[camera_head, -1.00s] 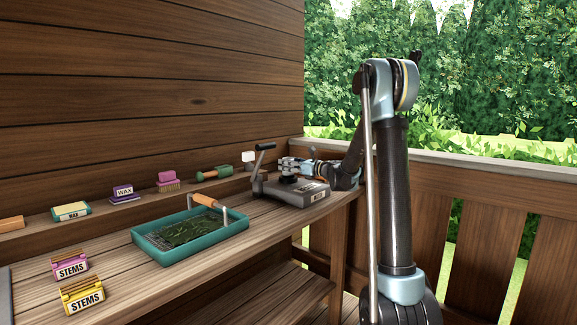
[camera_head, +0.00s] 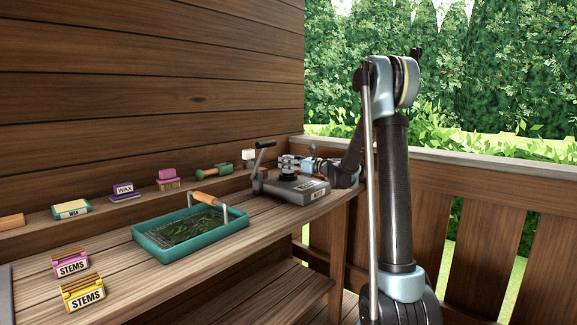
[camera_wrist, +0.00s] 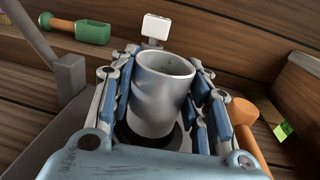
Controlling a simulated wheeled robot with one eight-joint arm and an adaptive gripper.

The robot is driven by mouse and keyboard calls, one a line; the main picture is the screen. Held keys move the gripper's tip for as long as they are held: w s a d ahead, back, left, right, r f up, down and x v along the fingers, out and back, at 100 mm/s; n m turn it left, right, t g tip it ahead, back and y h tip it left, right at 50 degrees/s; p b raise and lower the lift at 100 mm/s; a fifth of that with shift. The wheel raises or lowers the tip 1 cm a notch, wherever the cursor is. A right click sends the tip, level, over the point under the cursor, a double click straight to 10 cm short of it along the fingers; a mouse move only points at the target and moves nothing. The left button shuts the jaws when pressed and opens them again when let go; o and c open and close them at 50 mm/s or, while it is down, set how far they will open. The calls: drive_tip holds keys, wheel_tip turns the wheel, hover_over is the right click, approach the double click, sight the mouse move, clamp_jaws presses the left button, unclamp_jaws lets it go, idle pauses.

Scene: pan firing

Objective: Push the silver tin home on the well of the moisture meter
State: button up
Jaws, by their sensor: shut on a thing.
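The silver tin (camera_wrist: 160,97) is an open-topped metal cup between the fingers of my gripper (camera_wrist: 164,92) in the wrist view. My gripper, also seen at the meter in the head view (camera_head: 290,163), is shut on its sides. The tin's lower end is over the dark round well (camera_wrist: 174,139) of the moisture meter; I cannot tell whether it is seated. The meter (camera_head: 296,190) is a grey box with a label and an upright lever, at the far right end of the bench. In the head view the tin is too small to make out clearly.
A teal tray (camera_head: 160,240) with dark green leaves stands mid-bench. Two STEMS boxes (camera_head: 72,262) are at the near left. A green tool with a wooden end (camera_head: 213,170) and a white block (camera_head: 248,155) are on the back ledge. The meter's lever (camera_head: 260,165) stands left of my gripper.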

drive_tip(key=shift+f, duration=1.5)
drive_tip(key=o, duration=1.2)
drive_tip(key=shift+c, duration=0.2)
